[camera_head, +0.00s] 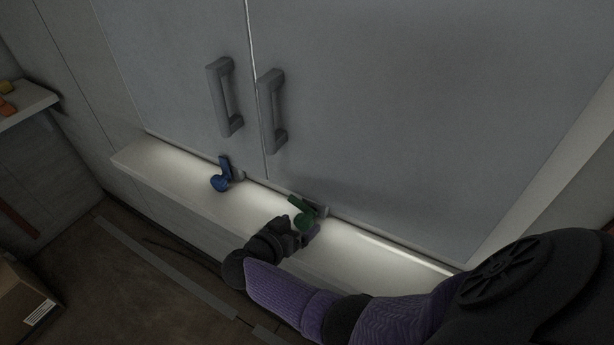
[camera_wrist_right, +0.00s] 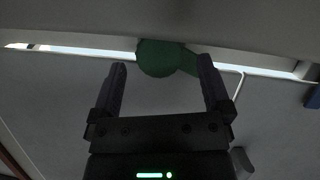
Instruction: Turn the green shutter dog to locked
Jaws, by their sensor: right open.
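The green shutter dog (camera_head: 302,211) is on the cabinet's lower edge, just above the lit ledge. Its rounded knob and short arm show, with the arm slanting up to the left in the head view. In the right wrist view the green dog (camera_wrist_right: 160,58) lies just beyond and between the fingertips. My right gripper (camera_head: 299,228) is open around or just short of the knob; its fingers (camera_wrist_right: 162,75) stand apart on either side, and I cannot tell whether they touch it. My left gripper is not in view.
A blue dog (camera_head: 222,176) sits left of the green one on the same edge. Two grey handles (camera_head: 224,97) (camera_head: 271,111) stick out from the cabinet doors above. The ledge (camera_head: 150,158) runs below. A cardboard box (camera_head: 25,300) stands at lower left.

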